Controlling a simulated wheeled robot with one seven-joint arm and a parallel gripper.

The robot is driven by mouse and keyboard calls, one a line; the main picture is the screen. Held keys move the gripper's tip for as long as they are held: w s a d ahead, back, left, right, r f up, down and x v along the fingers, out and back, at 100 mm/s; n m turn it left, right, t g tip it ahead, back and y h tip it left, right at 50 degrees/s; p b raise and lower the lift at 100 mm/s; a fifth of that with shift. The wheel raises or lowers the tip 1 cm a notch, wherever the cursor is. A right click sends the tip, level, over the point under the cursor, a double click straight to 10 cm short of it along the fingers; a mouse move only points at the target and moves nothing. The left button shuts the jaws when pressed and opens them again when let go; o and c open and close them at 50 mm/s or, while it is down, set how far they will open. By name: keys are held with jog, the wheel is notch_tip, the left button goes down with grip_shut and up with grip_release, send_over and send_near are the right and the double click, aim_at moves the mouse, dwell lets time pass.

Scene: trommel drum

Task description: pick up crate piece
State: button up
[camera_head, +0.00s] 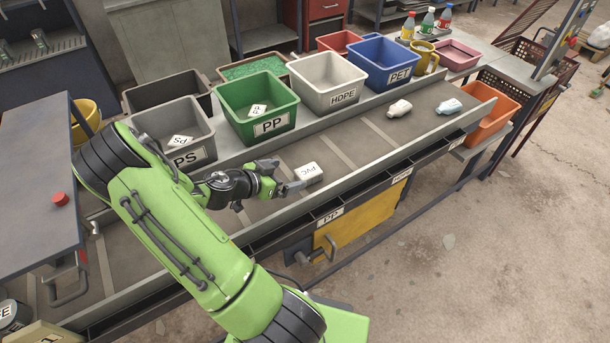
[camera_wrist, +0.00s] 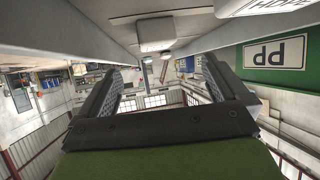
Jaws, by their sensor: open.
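A small white block marked PVC (camera_head: 308,173) lies on the grey conveyor belt (camera_head: 345,150) near its front edge. My gripper (camera_head: 286,176) is low over the belt just left of the block, with its fingers pointing toward it. The gripper is open. I cannot tell whether a finger touches the block. In the wrist view, which is upside down, the two fingers (camera_wrist: 163,76) stand wide apart with nothing between them. A pale block (camera_wrist: 156,33) shows beyond them against the belt, probably the same piece. No thing in view is labelled as a crate piece.
Behind the belt stand grey PS (camera_head: 196,153), green PP (camera_head: 273,125), white HDPE (camera_head: 341,98) and blue PET (camera_head: 398,76) bins. Two white bottles (camera_head: 399,108) (camera_head: 449,106) lie farther right on the belt. A raised metal edge (camera_head: 370,168) runs along the belt's front.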

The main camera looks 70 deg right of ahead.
aim_at(307, 171)
jog(key=x, duration=0.8)
jog(key=shift+s+d, duration=0.1)
jog(key=shift+s, duration=0.25)
jog(key=shift+c, duration=0.3)
jog(key=c, duration=1.2)
notch_tip(307, 171, up, 18)
jog(key=p, duration=0.2)
jog(key=shift+p, duration=0.4)
